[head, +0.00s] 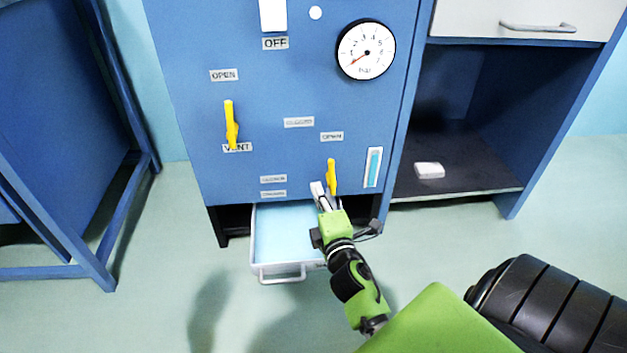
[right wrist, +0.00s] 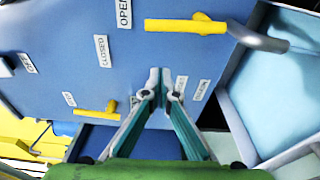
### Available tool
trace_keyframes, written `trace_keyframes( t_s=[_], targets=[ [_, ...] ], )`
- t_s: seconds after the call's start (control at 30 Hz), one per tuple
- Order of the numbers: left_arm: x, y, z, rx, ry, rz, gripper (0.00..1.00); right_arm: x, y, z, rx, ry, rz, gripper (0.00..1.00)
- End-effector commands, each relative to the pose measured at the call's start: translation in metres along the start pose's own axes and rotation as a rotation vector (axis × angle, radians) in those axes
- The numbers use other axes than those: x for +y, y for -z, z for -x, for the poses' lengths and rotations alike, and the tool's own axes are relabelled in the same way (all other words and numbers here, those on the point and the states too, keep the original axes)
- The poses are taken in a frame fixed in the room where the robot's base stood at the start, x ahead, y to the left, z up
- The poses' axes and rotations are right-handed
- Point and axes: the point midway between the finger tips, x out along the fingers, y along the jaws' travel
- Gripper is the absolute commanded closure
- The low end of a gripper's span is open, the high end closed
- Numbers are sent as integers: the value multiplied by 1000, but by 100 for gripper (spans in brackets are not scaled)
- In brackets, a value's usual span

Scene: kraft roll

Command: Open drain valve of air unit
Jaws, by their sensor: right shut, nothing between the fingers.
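The air unit (head: 250,100) is a blue cabinet with two yellow lever handles. The right-hand handle (head: 331,176) stands upright below an OPEN label (head: 332,136). In the right wrist view this yellow handle (right wrist: 185,25) lies across the top, with a grey pipe (right wrist: 258,38) at its end. My right gripper (head: 321,192) is just left of and below the handle's lower part. Its fingers (right wrist: 160,88) are shut and empty, apart from the handle in the wrist view. The gripper hides the pipe in the head view. My left gripper is not in view.
The other yellow handle (head: 231,125) is upright by the VENT label. A pale drawer tray (head: 282,268) with light-blue contents sticks out below the unit. A round gauge (head: 366,50) and a sight glass (head: 373,167) are on the panel. A blue frame (head: 75,230) stands at left.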

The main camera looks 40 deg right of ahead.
Motion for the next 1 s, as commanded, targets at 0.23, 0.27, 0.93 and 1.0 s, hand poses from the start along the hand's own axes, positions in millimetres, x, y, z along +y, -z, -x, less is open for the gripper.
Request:
trace_keyframes(
  t_s=[0.23,0.27,0.93,1.0],
  targets=[
    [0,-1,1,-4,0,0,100,0,0,25,-1,-1,1,100],
    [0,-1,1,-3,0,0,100,0,0,26,-1,-1,1,100],
    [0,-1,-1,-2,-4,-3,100,9,7,26,21,-16,-20,100],
    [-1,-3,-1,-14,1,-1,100,27,22,28,66,-47,-68,100]
  ],
)
